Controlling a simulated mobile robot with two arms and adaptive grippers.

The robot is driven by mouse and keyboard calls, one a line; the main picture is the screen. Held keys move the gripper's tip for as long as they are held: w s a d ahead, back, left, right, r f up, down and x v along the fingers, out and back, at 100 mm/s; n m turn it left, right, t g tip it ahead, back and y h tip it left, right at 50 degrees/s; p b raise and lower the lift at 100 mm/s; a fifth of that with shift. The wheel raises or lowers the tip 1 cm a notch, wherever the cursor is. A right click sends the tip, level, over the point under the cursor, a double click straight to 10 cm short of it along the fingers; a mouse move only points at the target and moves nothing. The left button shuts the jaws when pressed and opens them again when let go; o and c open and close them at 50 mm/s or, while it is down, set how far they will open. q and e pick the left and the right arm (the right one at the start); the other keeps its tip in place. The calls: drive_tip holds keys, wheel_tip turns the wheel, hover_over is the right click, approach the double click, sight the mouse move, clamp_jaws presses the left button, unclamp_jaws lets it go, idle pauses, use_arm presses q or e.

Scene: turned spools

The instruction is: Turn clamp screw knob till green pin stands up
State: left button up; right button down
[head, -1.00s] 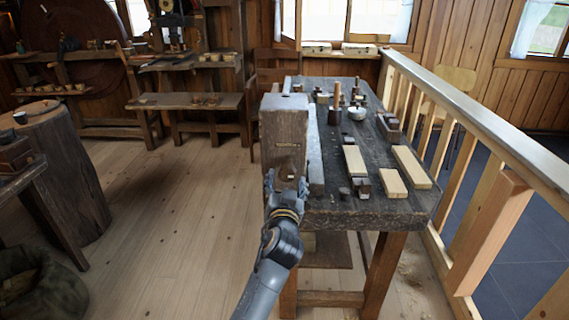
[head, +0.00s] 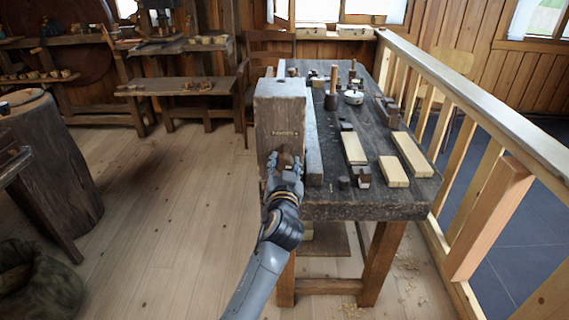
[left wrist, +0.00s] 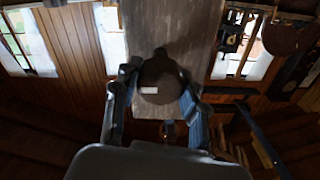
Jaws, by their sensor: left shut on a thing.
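A tall wooden clamp jaw (head: 279,112) stands at the front left end of the dark workbench, with a small slot in its front face. A brown knob (head: 287,159) sits low on that face. My left gripper (head: 286,165) is shut on the knob, one finger at each side. In the left wrist view the knob (left wrist: 160,72) is a dark round shape with a small pale mark, between the fingers of my left gripper (left wrist: 160,84). I cannot make out a green pin in either view. My right gripper is not in view.
The workbench top (head: 330,205) carries pale wooden boards (head: 411,153), a mallet (head: 332,92), a white pot (head: 353,97) and small dark blocks. A wooden railing (head: 480,113) runs along the right. Open plank floor lies to the left.

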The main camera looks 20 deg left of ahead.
use_arm(q)
drive_tip(key=shift+m, duration=0.4)
drive_tip(key=shift+r+m+p, duration=0.1)
drive_tip(key=shift+m+p, duration=0.2)
drive_tip(key=shift+p, duration=0.05)
drive_tip(key=m+p, duration=0.2)
drive_tip(key=m, duration=0.2)
drive_tip(key=m+p, duration=0.1)
drive_tip(key=m, duration=0.2)
drive_tip(key=shift+m+p, duration=0.4)
drive_tip(key=m+p, duration=0.1)
drive_tip(key=m, duration=0.2)
drive_tip(key=shift+w+m+p, duration=0.1)
drive_tip(key=shift+m+p, duration=0.2)
drive_tip(key=shift+p, duration=0.1)
drive_tip(key=m+p, duration=0.2)
drive_tip(key=m, duration=0.1)
drive_tip(key=shift+m, duration=0.3)
drive_tip(key=m+p, duration=0.2)
drive_tip(key=m, duration=0.1)
drive_tip(key=shift+f+m, duration=0.2)
drive_tip(key=shift+m, duration=0.1)
drive_tip(key=m+p, duration=0.1)
drive_tip(key=m, duration=0.1)
drive_tip(key=m+p, duration=0.1)
drive_tip(key=m, duration=0.1)
drive_tip(key=shift+f+m, duration=0.2)
drive_tip(key=shift+m, duration=0.1)
drive_tip(key=shift+f+m+p, duration=0.1)
drive_tip(key=shift+m+p, duration=0.4)
